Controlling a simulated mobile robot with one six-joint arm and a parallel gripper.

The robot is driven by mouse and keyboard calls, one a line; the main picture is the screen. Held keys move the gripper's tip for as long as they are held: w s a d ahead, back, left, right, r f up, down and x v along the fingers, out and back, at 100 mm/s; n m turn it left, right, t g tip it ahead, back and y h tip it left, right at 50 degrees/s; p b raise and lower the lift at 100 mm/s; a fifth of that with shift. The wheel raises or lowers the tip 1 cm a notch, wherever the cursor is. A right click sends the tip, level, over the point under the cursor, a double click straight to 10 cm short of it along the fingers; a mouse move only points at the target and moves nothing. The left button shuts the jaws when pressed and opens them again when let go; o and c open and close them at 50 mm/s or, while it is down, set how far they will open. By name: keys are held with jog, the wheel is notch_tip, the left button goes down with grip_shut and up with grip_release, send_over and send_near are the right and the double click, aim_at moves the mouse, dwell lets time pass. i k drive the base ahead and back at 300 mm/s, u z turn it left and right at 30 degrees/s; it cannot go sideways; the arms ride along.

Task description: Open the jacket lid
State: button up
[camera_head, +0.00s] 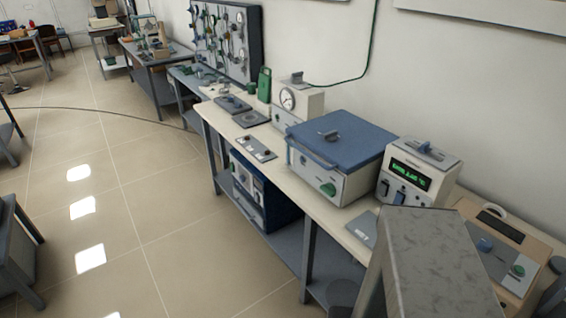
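A blue lid (343,136) lies flat and shut on a white box-shaped unit (327,183) on the long bench. I take this to be the jacket lid. The lid's far edge lies close to the wall. My gripper is not in view.
A white controller (417,174) with a green display stands right of the unit, and a gauge box (297,103) stands left. A large grey mottled shape (440,262) blocks the lower right foreground. The tiled floor (180,240) left of the bench is clear.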

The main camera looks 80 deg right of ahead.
aim_at(359, 143)
jog(key=z, duration=0.2)
jog(key=i, duration=1.4)
jog(key=u, duration=1.1)
jog(key=k, duration=0.15)
jog(key=z, duration=3)
